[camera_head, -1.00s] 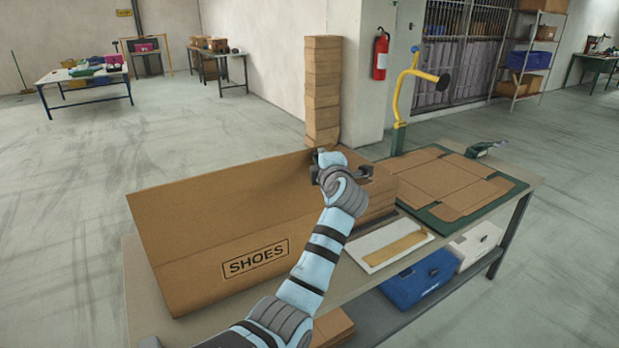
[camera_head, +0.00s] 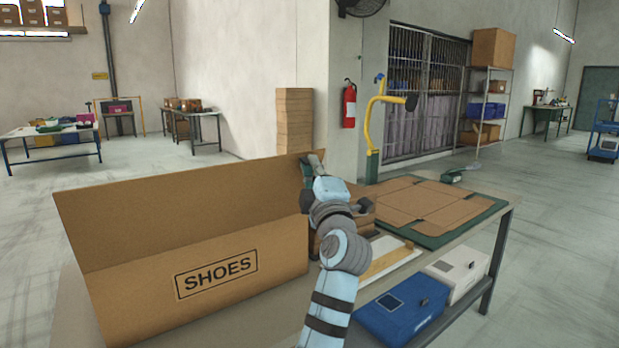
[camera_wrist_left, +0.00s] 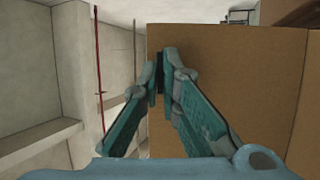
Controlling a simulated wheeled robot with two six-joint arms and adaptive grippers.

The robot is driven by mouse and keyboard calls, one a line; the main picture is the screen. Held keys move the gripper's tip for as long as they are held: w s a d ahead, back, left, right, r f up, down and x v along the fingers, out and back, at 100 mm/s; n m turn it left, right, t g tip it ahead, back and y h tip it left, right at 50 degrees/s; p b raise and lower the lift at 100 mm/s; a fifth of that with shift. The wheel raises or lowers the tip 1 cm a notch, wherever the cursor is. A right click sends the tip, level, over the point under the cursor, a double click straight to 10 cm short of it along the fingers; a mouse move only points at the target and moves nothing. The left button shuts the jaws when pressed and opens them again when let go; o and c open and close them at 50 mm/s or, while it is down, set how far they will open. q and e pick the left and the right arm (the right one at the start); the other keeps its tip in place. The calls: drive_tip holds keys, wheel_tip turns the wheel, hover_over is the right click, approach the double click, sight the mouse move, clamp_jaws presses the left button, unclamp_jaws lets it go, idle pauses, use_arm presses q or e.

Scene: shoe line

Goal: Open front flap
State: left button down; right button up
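A large brown cardboard box (camera_head: 125,320) marked SHOES on its front stands on the table at the left of the head view. A tall cardboard panel (camera_head: 160,222) rises behind the printed front panel. My left gripper (camera_head: 313,167) is at the panel's right end, near its upper corner. In the left wrist view, the fingertips of my left gripper (camera_wrist_left: 158,68) come together in front of a broad cardboard face (camera_wrist_left: 245,85), near its left edge. I cannot tell whether they touch it. My right gripper is not in view.
A green mat (camera_head: 487,208) with flat cardboard (camera_head: 440,205) lies right of the box. A white tray (camera_head: 408,251) lies nearer. A blue box (camera_head: 400,312) and a white box (camera_head: 455,272) sit on the lower shelf. Stacked cartons (camera_head: 294,122) stand behind.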

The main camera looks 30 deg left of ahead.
use_arm(q)
drive_tip(key=shift+d, duration=0.1)
idle(0.3)
drive_tip(key=c, duration=2.1)
unclamp_jaws()
drive_tip(key=shift+w+d, duration=0.1)
